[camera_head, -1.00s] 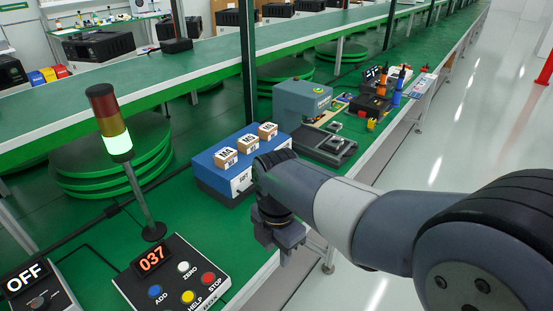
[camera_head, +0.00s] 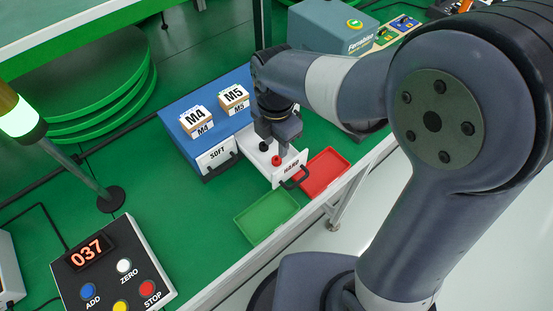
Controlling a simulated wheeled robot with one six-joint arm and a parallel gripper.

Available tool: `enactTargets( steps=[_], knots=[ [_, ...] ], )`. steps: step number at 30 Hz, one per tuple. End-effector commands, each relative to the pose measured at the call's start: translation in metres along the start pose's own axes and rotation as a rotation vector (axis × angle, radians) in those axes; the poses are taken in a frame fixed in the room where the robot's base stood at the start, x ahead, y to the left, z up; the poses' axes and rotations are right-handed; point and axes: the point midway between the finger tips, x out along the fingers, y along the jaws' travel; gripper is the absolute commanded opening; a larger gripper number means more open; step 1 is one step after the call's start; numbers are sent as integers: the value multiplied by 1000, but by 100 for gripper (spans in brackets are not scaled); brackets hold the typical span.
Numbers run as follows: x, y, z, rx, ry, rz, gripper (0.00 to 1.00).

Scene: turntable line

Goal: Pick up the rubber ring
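A blue cabinet (camera_head: 190,105) on the green bench has a drawer marked SOFT (camera_head: 216,157), which is shut, and a white drawer marked HARD (camera_head: 288,172), which is pulled out. In the open drawer I see a small red round piece (camera_head: 277,160) and a small black piece (camera_head: 264,146). I cannot tell which of them, if either, is the rubber ring. My gripper (camera_head: 283,150) points down over the open drawer, close to the red piece. Its fingertips are small and partly merge with the drawer, so I cannot tell whether it is open or holds anything.
A green tray (camera_head: 266,217) and a red tray (camera_head: 325,172) lie in front of the cabinet near the bench edge. Boxes marked M4 (camera_head: 197,121) and M5 (camera_head: 234,98) stand on the cabinet. A button panel (camera_head: 112,265) and signal lamp (camera_head: 20,118) stand left.

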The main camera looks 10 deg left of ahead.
Motion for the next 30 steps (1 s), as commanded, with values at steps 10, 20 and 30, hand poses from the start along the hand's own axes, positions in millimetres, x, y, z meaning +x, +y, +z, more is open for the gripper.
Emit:
enactTargets(
  steps=[10, 20, 30],
  knots=[
    [39, -1, 2, 0, 1, -4, 34],
    [59, 0, 2, 0, 0, 1, 34],
    [58, 0, 2, 0, 0, 1, 14]
  ],
)
